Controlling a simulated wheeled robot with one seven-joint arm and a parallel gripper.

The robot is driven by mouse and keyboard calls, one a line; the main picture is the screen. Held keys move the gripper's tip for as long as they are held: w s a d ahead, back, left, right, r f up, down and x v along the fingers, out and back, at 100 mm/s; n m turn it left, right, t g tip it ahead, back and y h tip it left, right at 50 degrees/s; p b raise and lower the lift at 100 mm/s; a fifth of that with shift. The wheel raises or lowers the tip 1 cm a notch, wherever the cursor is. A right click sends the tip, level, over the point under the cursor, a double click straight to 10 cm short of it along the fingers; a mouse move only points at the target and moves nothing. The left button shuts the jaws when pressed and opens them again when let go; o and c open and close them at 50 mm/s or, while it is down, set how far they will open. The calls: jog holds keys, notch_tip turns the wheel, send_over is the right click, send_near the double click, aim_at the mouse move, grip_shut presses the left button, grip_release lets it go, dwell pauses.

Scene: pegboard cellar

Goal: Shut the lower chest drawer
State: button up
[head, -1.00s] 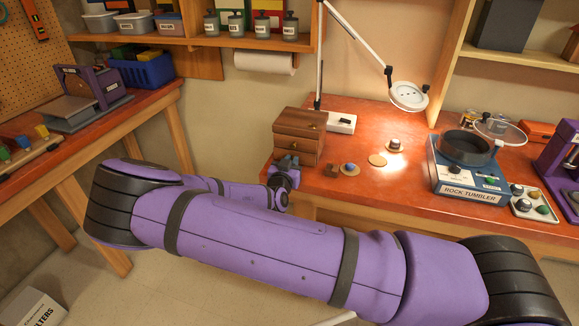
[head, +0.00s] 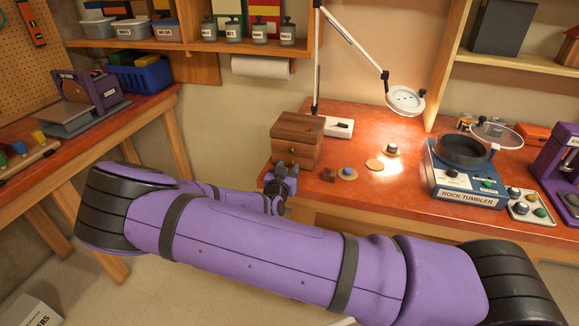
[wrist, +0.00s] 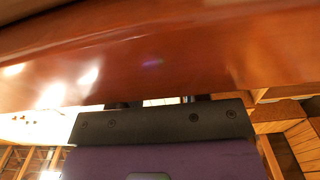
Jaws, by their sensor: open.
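The small brown wooden chest (head: 298,128) stands at the left end of the red-brown workbench. A drawer front with a small round knob (head: 292,151) shows on its near side. The lowest part of the chest is partly hidden behind my gripper, so I cannot tell how far the lower drawer is out. My gripper (head: 281,173) is open, close in front of the chest at the bench's front edge. I cannot tell whether it touches the chest. In the wrist view, a glossy red-brown surface passes close over the dark gripper body (wrist: 160,122); the fingers are not clear.
A lamp (head: 404,100) arches over the bench. The rock tumbler (head: 465,170) stands further right. My purple arm crosses the foreground.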

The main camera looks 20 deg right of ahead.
jog(key=v, duration=0.8)
jog(key=shift+s, duration=0.2)
jog(key=shift+a, duration=0.1)
jog(key=s+d+r+n+g+y, duration=0.1)
jog(key=s+r+g+y, duration=0.25)
jog(key=r, duration=0.55)
jog(key=s+r+n+g+y, duration=0.1)
jog(key=s+r+g+y, duration=0.2)
jog(key=r+y, duration=0.35)
jog(key=s+d+r+n+g+y, duration=0.1)
jog(key=s+r+g+y, duration=0.2)
jog(key=r, duration=0.8)
jog(key=s+d+r+n, duration=0.1)
jog(key=s+d+r, duration=0.2)
jog(key=s, duration=0.4)
jog(key=s+d+r+n+h, duration=0.1)
jog(key=s+d+r, duration=0.2)
jog(key=s, duration=0.4)
jog(key=s+d+r+n+h, duration=0.1)
jog(key=s+d+r+n, duration=0.1)
jog(key=s+r, duration=0.3)
jog(key=s+d, duration=0.1)
jog(key=s, duration=0.2)
jog(key=shift+d, duration=0.15)
